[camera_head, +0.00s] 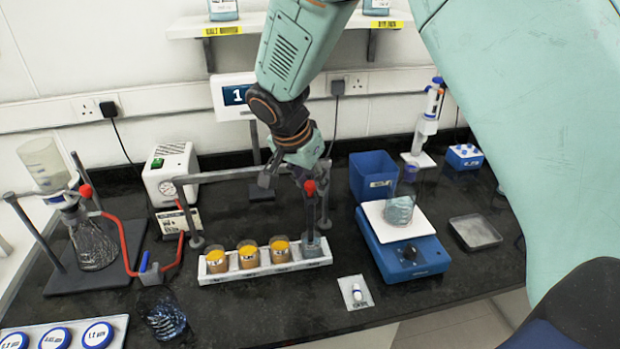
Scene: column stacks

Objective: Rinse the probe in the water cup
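The probe (310,209), a thin dark rod with a red top, stands nearly upright at the right end of a white rack. Its lower end is at a clear cup with bluish liquid, which I take as the water cup (312,250). Whether the tip is below the surface is too small to tell. My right gripper (287,182) points down from the top centre, just above and left of the red top. Its fingers look spread, with a gap between them. Contact with the probe is unclear. My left gripper is not in view.
Several orange-filled cups (248,256) share the rack (240,276). A grey rail (225,175) runs behind. A blue balance (410,257) with a beaker stands right; a flask stand (85,277) stands left. A small white card (354,292) lies in front.

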